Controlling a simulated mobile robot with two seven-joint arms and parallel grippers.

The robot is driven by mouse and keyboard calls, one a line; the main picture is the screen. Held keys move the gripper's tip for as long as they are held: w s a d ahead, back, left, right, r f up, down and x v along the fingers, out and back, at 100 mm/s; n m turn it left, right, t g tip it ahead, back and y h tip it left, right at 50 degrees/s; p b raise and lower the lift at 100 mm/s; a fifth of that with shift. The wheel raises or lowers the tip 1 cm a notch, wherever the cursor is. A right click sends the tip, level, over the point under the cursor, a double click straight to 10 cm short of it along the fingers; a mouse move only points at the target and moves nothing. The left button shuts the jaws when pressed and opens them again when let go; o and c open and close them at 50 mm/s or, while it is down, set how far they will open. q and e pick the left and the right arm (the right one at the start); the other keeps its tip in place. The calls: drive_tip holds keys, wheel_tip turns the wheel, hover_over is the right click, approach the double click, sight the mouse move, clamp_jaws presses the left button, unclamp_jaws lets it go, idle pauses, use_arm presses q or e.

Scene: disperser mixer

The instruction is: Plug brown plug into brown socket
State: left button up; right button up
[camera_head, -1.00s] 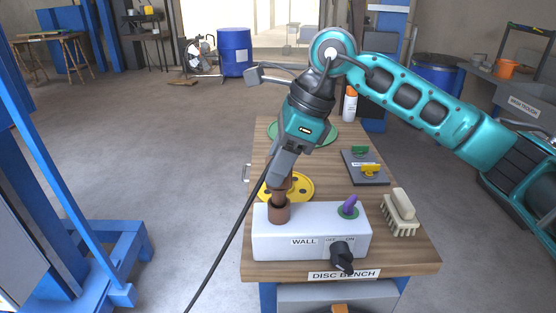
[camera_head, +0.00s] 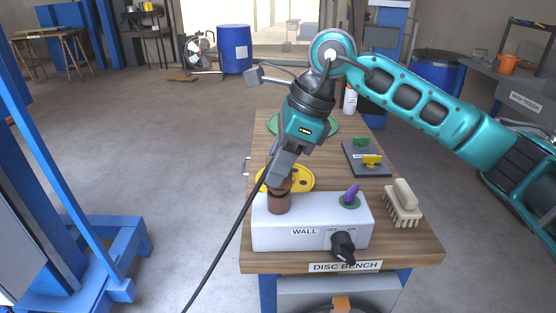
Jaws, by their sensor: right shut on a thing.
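The brown socket (camera_head: 279,203) stands on top of the left part of the white box marked WALL (camera_head: 285,230). My right gripper (camera_head: 277,182) points down just above it and is shut on the brown plug (camera_head: 280,189). The plug is upright and sits at the mouth of the socket; the gripper hides part of it, and I cannot tell how deep it is in. A black cable (camera_head: 225,252) runs from the gripper down to the lower left. My left gripper is not in view.
A purple plug (camera_head: 352,193) stands in a green socket on the box's right, above a black OFF/ON knob (camera_head: 343,245). A brush (camera_head: 403,203) lies to the right. A yellow disc (camera_head: 299,179) lies behind the box on the wooden bench (camera_head: 420,252).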

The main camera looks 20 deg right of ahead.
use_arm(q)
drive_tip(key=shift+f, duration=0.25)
use_arm(e)
drive_tip(key=shift+f, duration=0.45)
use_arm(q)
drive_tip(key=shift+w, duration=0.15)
use_arm(e)
drive_tip(key=o, duration=1.2)
drive_tip(key=shift+d+r, duration=0.25)
drive_tip(key=shift+r, duration=0.45)
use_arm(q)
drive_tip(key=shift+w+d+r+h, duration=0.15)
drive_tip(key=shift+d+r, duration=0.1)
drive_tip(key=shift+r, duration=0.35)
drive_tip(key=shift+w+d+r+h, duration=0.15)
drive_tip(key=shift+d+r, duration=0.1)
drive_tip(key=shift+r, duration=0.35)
use_arm(e)
drive_tip(key=v, duration=1.1)
drive_tip(key=shift+r, duration=0.25)
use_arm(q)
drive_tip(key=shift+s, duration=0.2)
use_arm(e)
drive_tip(key=shift+s+d+f, duration=0.1)
drive_tip(key=shift+s+d, duration=0.05)
drive_tip(key=shift+s, duration=0.05)
